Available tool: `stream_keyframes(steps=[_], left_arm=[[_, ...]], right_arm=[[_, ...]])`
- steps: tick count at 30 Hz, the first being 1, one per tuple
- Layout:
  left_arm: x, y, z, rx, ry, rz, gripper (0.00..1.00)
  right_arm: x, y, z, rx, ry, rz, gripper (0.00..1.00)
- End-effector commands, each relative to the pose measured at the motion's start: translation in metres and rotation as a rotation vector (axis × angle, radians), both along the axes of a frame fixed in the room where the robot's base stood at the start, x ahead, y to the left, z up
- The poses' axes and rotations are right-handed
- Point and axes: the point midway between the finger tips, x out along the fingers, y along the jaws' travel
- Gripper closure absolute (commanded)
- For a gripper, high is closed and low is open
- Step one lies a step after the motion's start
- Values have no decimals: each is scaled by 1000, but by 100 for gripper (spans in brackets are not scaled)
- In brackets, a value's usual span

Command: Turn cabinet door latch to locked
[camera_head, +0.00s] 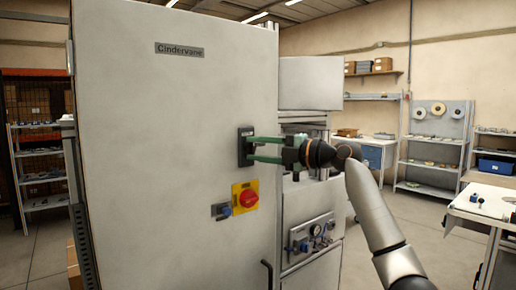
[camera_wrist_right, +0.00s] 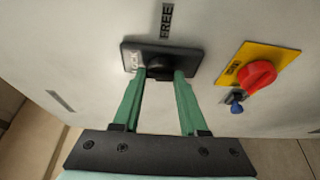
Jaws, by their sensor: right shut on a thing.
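The cabinet door (camera_head: 160,120) is a large pale panel with a "Cindervane" plate. Its latch (camera_head: 243,147) is a black plate near the door's right edge. In the right wrist view the latch (camera_wrist_right: 192,58) has a dark round knob in its middle, a "LOCK" label at its left end and the word "FREE" on the door above it. My right gripper (camera_head: 253,149) reaches in from the right. Its two green fingers are shut on the latch knob, one on each side, in the right wrist view (camera_wrist_right: 160,73). The knob's exact angle is hidden between the fingers. My left gripper is out of view.
A red rotary switch on a yellow plate (camera_head: 245,196) sits just below the latch, with a small blue-knobbed fitting (camera_head: 221,211) beside it. A dark door handle (camera_head: 267,274) is lower down. A gauge panel (camera_head: 311,237) stands right of the door, below my right arm.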

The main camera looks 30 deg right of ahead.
Motion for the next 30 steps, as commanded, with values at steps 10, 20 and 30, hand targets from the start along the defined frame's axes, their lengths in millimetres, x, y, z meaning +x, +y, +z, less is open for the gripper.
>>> stream_keyframes(steps=[10, 20, 30], left_arm=[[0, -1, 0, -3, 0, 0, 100], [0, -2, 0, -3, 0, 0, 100], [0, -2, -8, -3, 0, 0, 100]], right_arm=[[0, 0, 0, 0, -1, -1, 53], [0, 0, 0, 0, -1, 0, 28], [-17, -10, -2, -1, -2, -3, 28]])
